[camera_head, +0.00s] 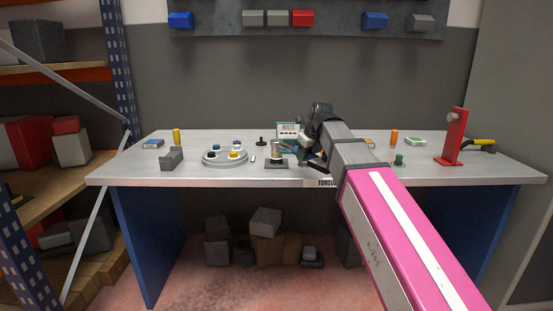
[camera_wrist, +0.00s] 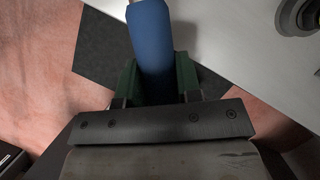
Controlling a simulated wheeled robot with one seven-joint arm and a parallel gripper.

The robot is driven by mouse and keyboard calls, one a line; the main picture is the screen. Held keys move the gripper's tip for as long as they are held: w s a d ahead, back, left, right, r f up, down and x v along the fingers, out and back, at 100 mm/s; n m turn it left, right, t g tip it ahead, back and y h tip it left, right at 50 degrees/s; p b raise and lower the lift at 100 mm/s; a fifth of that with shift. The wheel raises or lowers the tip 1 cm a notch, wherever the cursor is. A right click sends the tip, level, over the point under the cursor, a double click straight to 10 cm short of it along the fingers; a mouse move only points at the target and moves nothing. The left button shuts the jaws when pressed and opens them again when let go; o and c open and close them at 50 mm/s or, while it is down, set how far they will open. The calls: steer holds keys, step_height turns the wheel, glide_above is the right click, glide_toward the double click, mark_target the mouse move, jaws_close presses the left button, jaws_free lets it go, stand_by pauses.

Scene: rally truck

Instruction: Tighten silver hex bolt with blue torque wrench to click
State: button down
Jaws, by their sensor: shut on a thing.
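A blue cylindrical handle, which I take to be the blue torque wrench (camera_wrist: 150,35), stands between the green fingers of my gripper (camera_wrist: 156,78) in the wrist view. In the head view my gripper (camera_head: 313,154) is over the front middle of the workbench, partly hidden by my arm. A small dark fixture (camera_head: 277,163) with an upright metallic piece stands just left of it. I cannot make out the silver hex bolt or whether the wrench touches it.
The grey workbench (camera_head: 130,173) carries a round tray (camera_head: 225,163) with coloured caps and a grey block (camera_head: 171,159) on the left. A red stand (camera_head: 455,138) is at the right. A small "BOLTS" sign (camera_head: 288,129) stands behind the fixture.

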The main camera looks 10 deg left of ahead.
steer(key=shift+s+a+m+t+h, duration=0.3)
steer(key=shift+s+a+m, duration=0.8)
steer(key=shift+a, duration=0.05)
stand_by(1.2)
steer(key=shift+w+d+n, duration=0.7)
stand_by(1.2)
steer(key=c, duration=1.6)
jaws_free()
steer(key=shift+c, duration=0.2)
jaws_close()
steer(key=shift+w+d, duration=0.15)
steer(key=shift+d, duration=0.1)
